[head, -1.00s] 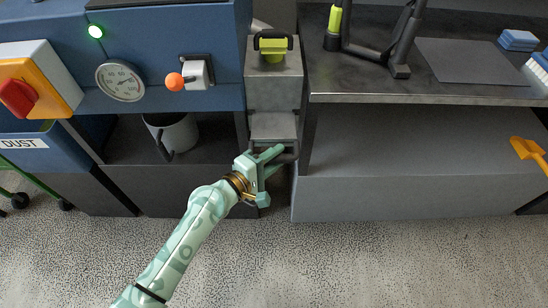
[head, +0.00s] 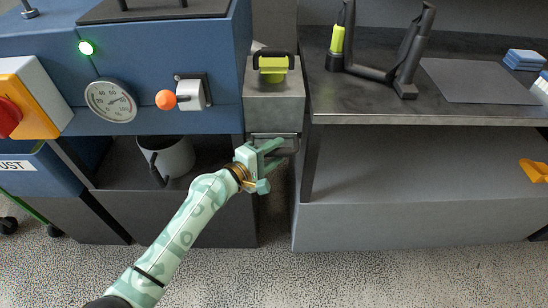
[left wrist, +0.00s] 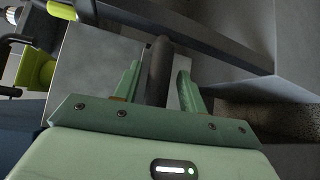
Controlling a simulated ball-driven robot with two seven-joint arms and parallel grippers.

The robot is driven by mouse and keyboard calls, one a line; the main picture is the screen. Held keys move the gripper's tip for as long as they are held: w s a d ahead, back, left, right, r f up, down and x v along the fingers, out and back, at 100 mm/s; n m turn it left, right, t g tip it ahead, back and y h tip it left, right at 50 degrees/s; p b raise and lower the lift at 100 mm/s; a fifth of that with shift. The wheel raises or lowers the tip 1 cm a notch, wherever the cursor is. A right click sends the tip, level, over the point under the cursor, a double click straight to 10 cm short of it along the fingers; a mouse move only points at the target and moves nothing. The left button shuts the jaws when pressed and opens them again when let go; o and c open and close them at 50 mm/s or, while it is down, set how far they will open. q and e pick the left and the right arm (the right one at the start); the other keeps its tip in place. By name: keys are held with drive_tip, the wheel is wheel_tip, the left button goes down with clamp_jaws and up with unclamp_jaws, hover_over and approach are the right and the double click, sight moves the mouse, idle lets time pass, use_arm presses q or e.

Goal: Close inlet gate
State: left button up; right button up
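The inlet gate appears to be the part with a dark bar handle (head: 288,137) at the foot of the grey block (head: 274,108) in the head view. Little of the gate's plate shows there; the block hides the rest. My left gripper (head: 270,160) is at this handle. In the left wrist view, the dark handle bar (left wrist: 159,68) passes between my two green fingers (left wrist: 158,88). The fingers stand apart, with a narrow gap beside the bar. My right gripper is not in view.
A lime-green latch (head: 273,68) with a black handle sits on top of the block. A grey bench (head: 420,105) stands close on the right.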

use_arm(q)
drive_tip(key=p+v, duration=0.3)
drive_tip(key=v, duration=1.3)
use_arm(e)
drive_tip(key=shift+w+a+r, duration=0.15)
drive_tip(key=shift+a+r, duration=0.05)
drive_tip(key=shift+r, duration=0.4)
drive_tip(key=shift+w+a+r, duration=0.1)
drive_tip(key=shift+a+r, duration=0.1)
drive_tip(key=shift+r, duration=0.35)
use_arm(q)
drive_tip(key=shift+s, duration=0.1)
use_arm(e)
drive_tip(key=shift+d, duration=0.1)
